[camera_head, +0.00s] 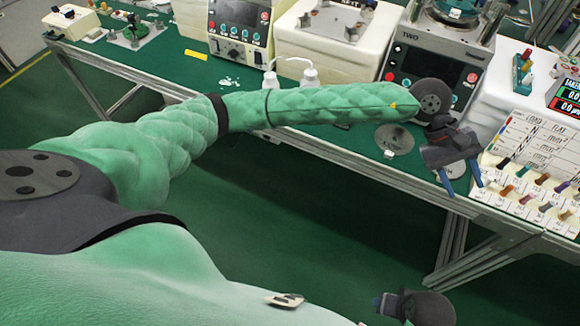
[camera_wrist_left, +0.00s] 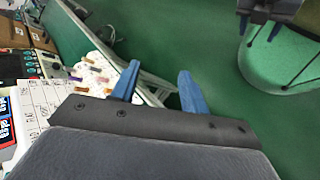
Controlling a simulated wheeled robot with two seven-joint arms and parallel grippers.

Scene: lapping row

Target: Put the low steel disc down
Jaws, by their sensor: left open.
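The low steel disc (camera_head: 388,134) is a flat round grey plate with a small pale piece on it. It lies on the green bench top, near its front edge, in the head view. The left wrist view does not show the disc.
A rack of coloured-handled pieces (camera_head: 528,192) stands right of my left gripper, below a chart board (camera_head: 535,140). A machine marked TWO (camera_head: 440,60) stands behind the disc. White bottles (camera_head: 309,75) stand farther left. Green floor (camera_head: 330,215) is clear in front of the bench.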

